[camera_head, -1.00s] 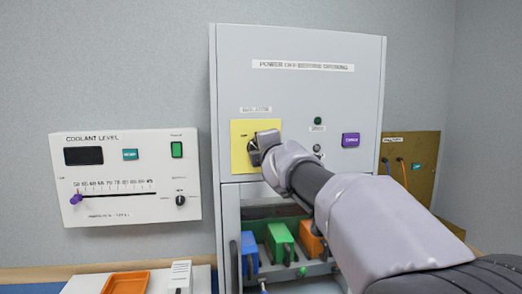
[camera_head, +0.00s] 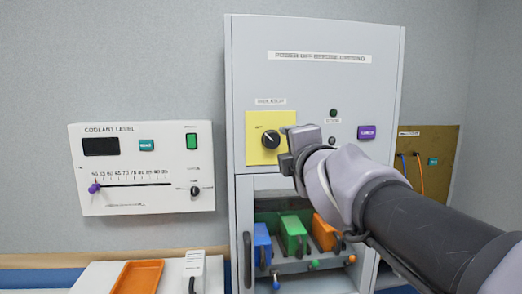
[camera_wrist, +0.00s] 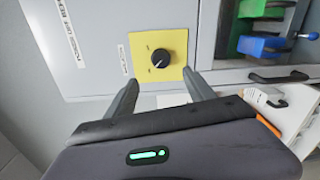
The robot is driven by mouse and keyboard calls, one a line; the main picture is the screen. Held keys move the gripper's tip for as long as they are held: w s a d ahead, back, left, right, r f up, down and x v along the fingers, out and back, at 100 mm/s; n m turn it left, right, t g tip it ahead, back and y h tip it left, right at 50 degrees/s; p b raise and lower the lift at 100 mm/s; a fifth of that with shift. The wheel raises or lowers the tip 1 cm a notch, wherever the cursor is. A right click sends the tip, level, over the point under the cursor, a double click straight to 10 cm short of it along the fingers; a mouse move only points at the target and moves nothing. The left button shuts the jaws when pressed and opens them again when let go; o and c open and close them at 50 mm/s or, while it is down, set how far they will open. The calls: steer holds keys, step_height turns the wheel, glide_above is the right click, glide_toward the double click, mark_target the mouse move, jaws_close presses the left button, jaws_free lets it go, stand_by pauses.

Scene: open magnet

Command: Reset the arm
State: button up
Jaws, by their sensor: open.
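My gripper (camera_wrist: 163,95) is open in the wrist view, its two fingers apart with nothing between them. Past the fingertips is a black rotary knob (camera_wrist: 160,58) on a yellow plate (camera_wrist: 142,42). In the head view my arm reaches in from the lower right, and the gripper end (camera_head: 290,150) is just right of the yellow plate (camera_head: 255,155) and knob (camera_head: 270,139). The fingertips are mostly hidden there by the wrist. The gripper appears clear of the knob.
The grey cabinet (camera_head: 240,80) has a purple button (camera_head: 367,132) and an open lower bay with blue (camera_head: 261,243), green (camera_head: 293,236) and orange blocks (camera_head: 324,233). Left is the coolant panel (camera_head: 140,170); below it is an orange tray (camera_head: 137,277). A brown panel (camera_head: 440,150) with cables is right.

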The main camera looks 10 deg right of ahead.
steer(key=s, duration=0.3)
steer(key=shift+s+p, duration=0.1)
steer(key=shift+p, duration=0.2)
steer(key=s+d+f+m+g+h+b, duration=0.1)
steer(key=s+f+m+g, duration=0.2)
steer(key=s+f+m, duration=0.45)
steer(key=s+d+f+m+g+h+b, duration=0.1)
steer(key=s+d+f+m+g, duration=0.15)
steer(key=s+f+m, duration=0.75)
steer(key=s+a+f+m+g+y, duration=0.2)
steer(key=s+a+f+m+g, duration=0.1)
steer(key=f, duration=0.5)
steer(key=s+a+f+m+g+y+b, duration=0.1)
steer(key=s+a+f+m+g+y, duration=0.1)
steer(key=f, duration=0.6)
steer(key=s+a+m+g, duration=0.1)
steer(key=s+a+m, duration=0.1)
steer(key=s+a, duration=0.1)
steer(key=shift+s+f, duration=0.2)
steer(key=shift+s, duration=0.1)
